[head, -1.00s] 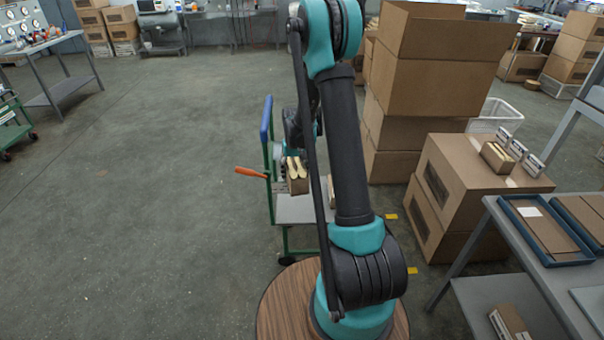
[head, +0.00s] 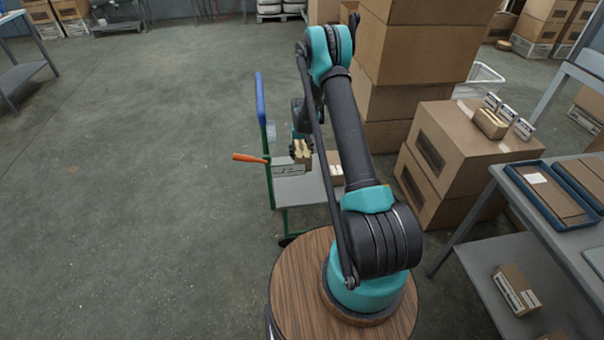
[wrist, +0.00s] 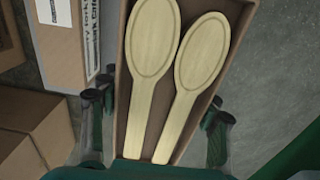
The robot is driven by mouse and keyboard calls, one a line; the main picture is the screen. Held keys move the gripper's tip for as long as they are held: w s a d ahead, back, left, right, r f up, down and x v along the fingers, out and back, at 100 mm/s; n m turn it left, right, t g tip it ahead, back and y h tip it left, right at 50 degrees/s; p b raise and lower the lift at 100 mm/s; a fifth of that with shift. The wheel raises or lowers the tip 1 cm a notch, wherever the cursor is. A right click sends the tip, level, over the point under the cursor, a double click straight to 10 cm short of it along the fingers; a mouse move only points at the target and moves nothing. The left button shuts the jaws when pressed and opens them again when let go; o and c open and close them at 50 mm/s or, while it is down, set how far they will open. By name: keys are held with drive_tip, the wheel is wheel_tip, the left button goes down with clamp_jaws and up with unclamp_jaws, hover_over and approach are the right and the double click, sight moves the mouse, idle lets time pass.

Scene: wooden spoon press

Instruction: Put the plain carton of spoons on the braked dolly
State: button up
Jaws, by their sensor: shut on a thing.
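My gripper (wrist: 155,120) is shut on an open brown carton (wrist: 124,95) of pale wooden spoons (wrist: 150,60). Its fingers lie on both sides of the carton, and no label shows on the walls I see. In the head view the held carton (head: 301,158) is over the dolly's grey deck (head: 300,190); I cannot tell its height there. The dolly has a green frame, a blue handle (head: 260,98) and an orange lever (head: 250,158) sticking out left. My arm hides part of the dolly.
A white-labelled carton (wrist: 65,40) and a brown carton (wrist: 35,135) are close left of the held one in the wrist view. Large stacked boxes (head: 400,80) and a workbench (head: 560,235) stand at the right. Floor at the left is clear.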

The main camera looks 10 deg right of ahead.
sight(301, 178)
wheel_tip(301, 178, down, 12)
idle(0.5)
drive_tip(key=shift+f, duration=0.1)
drive_tip(key=o, duration=1.4)
drive_tip(key=shift+c, duration=0.2)
